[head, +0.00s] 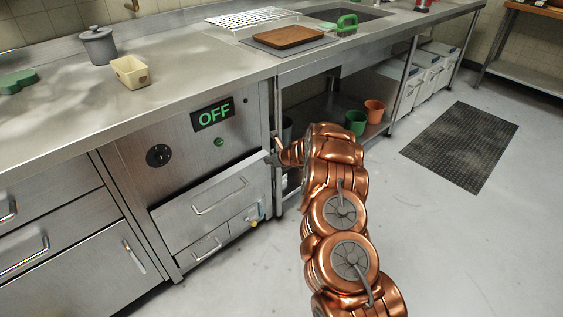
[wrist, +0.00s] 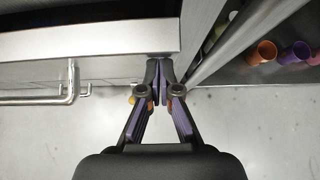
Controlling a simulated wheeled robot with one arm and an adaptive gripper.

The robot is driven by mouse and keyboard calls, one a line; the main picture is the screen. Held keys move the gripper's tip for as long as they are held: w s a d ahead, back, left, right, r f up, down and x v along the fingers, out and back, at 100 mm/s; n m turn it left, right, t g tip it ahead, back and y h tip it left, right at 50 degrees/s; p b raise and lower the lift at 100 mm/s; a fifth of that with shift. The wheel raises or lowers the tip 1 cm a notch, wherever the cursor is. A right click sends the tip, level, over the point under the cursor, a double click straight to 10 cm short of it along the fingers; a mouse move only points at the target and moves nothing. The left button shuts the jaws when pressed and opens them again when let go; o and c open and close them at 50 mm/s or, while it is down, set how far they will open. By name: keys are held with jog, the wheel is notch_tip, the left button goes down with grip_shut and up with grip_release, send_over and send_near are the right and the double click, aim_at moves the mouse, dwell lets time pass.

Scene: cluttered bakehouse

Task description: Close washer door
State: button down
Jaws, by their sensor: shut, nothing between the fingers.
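The washer (head: 185,140) is the steel unit under the counter, with a dark knob and a green "OFF" display. Its door (head: 235,183) is a steel panel with a bar handle (head: 219,197). The door appears to stand out from the front, partly open; its exact angle is unclear. My gripper (head: 274,158) is at the door's upper right corner. In the wrist view my gripper (wrist: 163,64) is shut and empty, its fingertips at the right end of the door's pale edge (wrist: 85,40). I cannot tell whether they touch it. The door's handle (wrist: 45,98) shows at left there.
A lower drawer (head: 207,246) lies beneath the door. A counter leg is close to my gripper's right. Green (head: 355,122) and orange (head: 374,110) pots stand on the shelf at right. The floor is clear up to a dark mat (head: 460,146).

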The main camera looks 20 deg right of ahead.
jog(key=shift+w+a+r+p, duration=0.15)
jog(key=shift+w+a+p, duration=0.1)
jog(key=shift+w, duration=0.35)
jog(key=shift+w+a+r+p, duration=0.15)
jog(key=shift+w+a, duration=0.1)
jog(key=shift+w, duration=0.3)
jog(key=shift+d, duration=0.15)
jog(key=shift+s+f, duration=0.1)
jog(key=shift+s, duration=0.1)
jog(key=s+d+r, duration=0.2)
jog(key=s+r, duration=0.3)
jog(key=r, duration=0.5)
jog(key=shift+s+d+b, duration=0.2)
jog(key=shift+s+b, duration=0.1)
jog(key=shift+s, duration=0.05)
